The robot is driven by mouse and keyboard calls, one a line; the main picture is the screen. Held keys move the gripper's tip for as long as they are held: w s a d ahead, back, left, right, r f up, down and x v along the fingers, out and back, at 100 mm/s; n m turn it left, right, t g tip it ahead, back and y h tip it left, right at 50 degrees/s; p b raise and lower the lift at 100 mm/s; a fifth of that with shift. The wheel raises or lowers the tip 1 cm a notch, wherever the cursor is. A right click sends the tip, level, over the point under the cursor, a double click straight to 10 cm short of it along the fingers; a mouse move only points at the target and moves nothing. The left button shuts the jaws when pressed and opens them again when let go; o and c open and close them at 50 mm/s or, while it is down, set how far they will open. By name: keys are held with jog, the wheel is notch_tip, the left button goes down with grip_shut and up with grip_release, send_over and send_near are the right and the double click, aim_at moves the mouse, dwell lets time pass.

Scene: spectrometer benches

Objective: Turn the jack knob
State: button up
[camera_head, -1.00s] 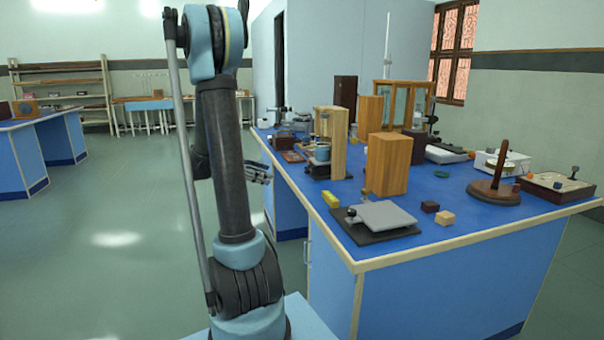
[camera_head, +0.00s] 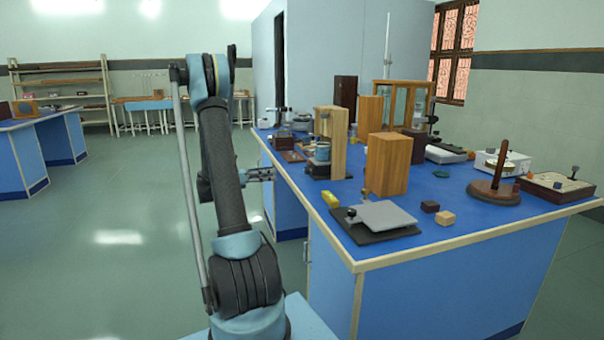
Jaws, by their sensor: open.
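The jack (camera_head: 380,217) is a low unit with a flat grey top plate on a dark base, at the near left edge of the blue bench. Its knob (camera_head: 351,212) is a small dark round piece at the left side of the plate. My gripper (camera_head: 268,174) is open and empty beside the bench's left edge, behind my arm and to the left of the jack. It is well apart from the knob. My arm link hides part of the gripper's base.
A wooden stand (camera_head: 494,189) is farther right. Open floor lies left.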

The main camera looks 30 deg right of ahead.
aim_at(305, 170)
jog(key=x, duration=1.5)
jog(key=shift+w+d, duration=0.1)
jog(key=shift+c, duration=0.4)
jog(key=shift+r, duration=0.1)
jog(key=c, duration=1)
jog(key=shift+d, duration=0.1)
